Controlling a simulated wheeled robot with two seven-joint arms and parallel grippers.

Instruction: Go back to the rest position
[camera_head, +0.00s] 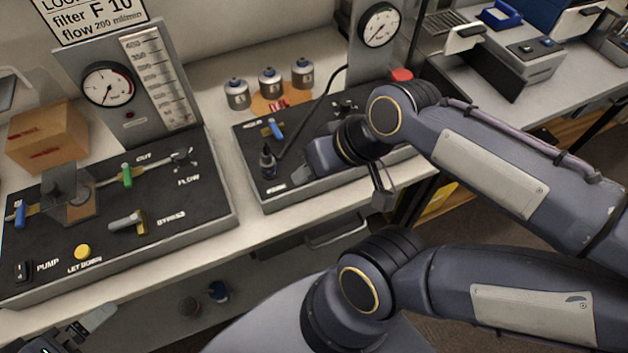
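My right arm comes in from the right and bends down over the right-hand black panel (292,192). Its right gripper (383,192) hangs at that panel's front edge, partly hidden by its own wrist. I cannot make out both fingers or anything held. My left gripper (92,322) just enters at the bottom left corner, below the left panel's front edge, mostly cut off.
The left panel (190,205) carries valves, a clear box, a yellow button (82,251) and a gauge (107,84). A cardboard box (47,137) stands behind it. A second gauge (379,25) rises behind the right panel. Equipment (520,60) covers the right bench.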

